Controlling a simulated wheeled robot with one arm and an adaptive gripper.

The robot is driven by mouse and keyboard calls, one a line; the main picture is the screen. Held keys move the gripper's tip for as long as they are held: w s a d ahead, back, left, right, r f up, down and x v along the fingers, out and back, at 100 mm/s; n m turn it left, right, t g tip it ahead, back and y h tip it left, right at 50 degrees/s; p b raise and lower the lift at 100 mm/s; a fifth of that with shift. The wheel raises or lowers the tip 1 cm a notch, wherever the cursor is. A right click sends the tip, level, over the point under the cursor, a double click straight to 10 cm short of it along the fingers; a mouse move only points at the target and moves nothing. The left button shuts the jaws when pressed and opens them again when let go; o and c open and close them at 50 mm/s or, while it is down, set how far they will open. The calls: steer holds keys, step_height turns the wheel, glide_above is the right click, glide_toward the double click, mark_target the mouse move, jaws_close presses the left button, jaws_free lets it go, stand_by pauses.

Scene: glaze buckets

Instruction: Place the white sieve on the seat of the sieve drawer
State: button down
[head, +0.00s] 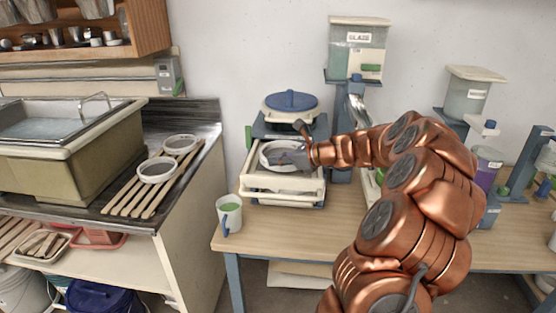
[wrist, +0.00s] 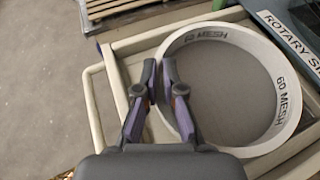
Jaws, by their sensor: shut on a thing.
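The white sieve (wrist: 278,68) is a round white ring with a grey mesh floor, marked "60 MESH" on its inner wall. My gripper (wrist: 158,80) is shut on the near left part of its rim in the wrist view. In the head view the sieve (head: 268,163) is at the sieve drawer (head: 262,184), a pale frame pulled out at the front of the sieving machine, with my gripper (head: 284,157) at its right side. The drawer frame (wrist: 112,92) also shows beneath the sieve in the wrist view. I cannot tell whether the sieve touches the seat.
A blue-lidded pot (head: 291,101) tops the machine. Two other sieves lie on a slatted rack (head: 150,185) by the sink (head: 60,130). Glaze dispensers (head: 358,50) stand behind and to the right.

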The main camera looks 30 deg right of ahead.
steer(key=shift+w+d+f, duration=0.35)
steer(key=shift+w+d, duration=0.3)
steer(key=shift+w, duration=0.05)
steer(key=shift+w+d+f+p, duration=0.65)
steer(key=shift+w+f, duration=0.1)
steer(key=shift+f, duration=0.2)
steer(key=c, duration=1.3)
jaws_free()
steer(key=shift+f, duration=0.1)
steer(key=b+v, duration=0.3)
steer(key=v, duration=0.9)
